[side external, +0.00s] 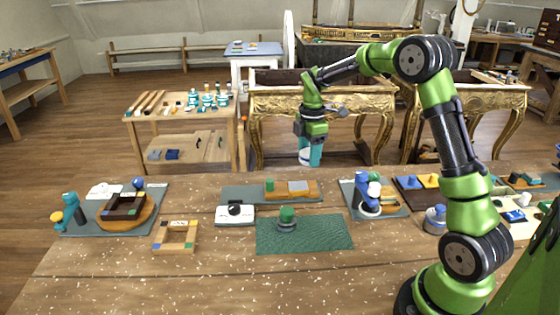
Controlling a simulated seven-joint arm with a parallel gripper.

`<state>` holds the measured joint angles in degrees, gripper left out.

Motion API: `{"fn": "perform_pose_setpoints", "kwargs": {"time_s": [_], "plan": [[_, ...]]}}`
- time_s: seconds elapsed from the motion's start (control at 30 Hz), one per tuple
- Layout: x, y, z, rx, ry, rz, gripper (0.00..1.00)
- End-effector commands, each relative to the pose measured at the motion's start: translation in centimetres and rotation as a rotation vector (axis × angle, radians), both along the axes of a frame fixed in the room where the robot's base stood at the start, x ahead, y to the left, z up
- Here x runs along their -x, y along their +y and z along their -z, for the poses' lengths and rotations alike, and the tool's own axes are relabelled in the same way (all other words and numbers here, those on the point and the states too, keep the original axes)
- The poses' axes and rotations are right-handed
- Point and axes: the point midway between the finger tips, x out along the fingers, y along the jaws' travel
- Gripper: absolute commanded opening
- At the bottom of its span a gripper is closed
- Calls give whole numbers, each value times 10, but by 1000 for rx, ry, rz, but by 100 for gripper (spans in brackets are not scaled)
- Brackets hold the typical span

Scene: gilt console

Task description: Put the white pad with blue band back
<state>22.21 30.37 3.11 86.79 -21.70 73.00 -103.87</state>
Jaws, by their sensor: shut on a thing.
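My gripper (311,150) hangs above the back edge of the worktable, right of the table's middle. Its teal fingers are shut on the white pad with blue band (304,157). The pad shows as a small white round shape with a blue edge, partly hidden by the fingers. It is held in the air, clear of the table things. I cannot tell from this view which place on the table belongs to the pad.
Below are a wooden block board (308,196), a green mat (325,234) with a green-knobbed piece (287,217), and a white box (235,214). A blue-white device (367,196) stands right. A wooden frame (174,236) lies left. The front table is clear.

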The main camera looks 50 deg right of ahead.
Motion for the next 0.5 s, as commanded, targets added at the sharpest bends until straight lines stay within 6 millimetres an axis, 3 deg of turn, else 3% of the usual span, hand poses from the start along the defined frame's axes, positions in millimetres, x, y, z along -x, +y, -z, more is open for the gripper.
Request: {"fn": "perform_pose_setpoints", "kwargs": {"time_s": [0.17, 0.5], "plan": [[40, 31, -1, -11, 2, -177, 31], [115, 79, 30, -1, 20, -694, 31]]}}
